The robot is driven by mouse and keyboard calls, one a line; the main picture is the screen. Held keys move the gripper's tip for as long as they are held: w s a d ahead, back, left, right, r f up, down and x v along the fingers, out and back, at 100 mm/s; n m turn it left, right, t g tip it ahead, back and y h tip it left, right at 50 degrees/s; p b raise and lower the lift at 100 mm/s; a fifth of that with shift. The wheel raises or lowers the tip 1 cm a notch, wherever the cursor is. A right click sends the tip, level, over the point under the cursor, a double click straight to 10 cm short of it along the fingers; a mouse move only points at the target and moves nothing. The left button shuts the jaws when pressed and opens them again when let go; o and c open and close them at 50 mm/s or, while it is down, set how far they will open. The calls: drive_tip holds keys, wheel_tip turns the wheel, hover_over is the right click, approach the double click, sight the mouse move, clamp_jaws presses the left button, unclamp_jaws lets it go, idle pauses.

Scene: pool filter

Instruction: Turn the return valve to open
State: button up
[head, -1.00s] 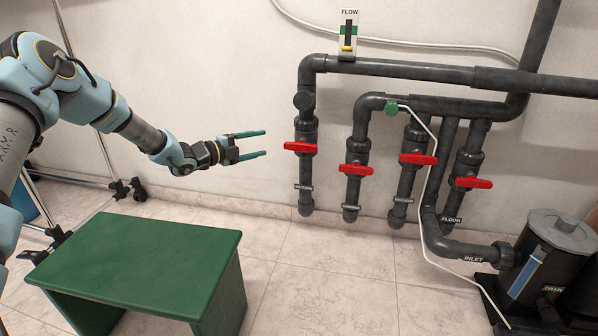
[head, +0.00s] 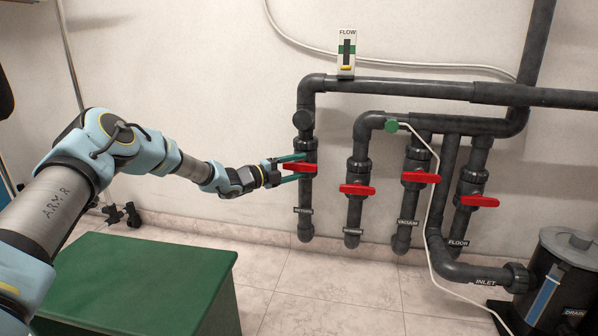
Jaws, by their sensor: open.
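The return valve's red handle (head: 300,168) is on the leftmost dark vertical pipe, above the RETURN label (head: 303,211). The handle lies crosswise to its pipe. My gripper (head: 304,167) has come in from the left, and its two green fingers are apart, one above and one below the left part of the handle. I cannot tell whether either finger touches it. The flow gauge (head: 347,54) stands on the upper pipe, with its yellow marker near the bottom.
Three more red handles sit to the right, one above the VACUUM label (head: 408,223). A white cable (head: 432,190) hangs in front of the pipes. A green bench (head: 140,280) stands at the front left. A black filter tank (head: 562,275) is at the lower right.

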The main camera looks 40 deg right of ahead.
drive_tip(key=shift+d, duration=0.25)
clamp_jaws()
idle(0.4)
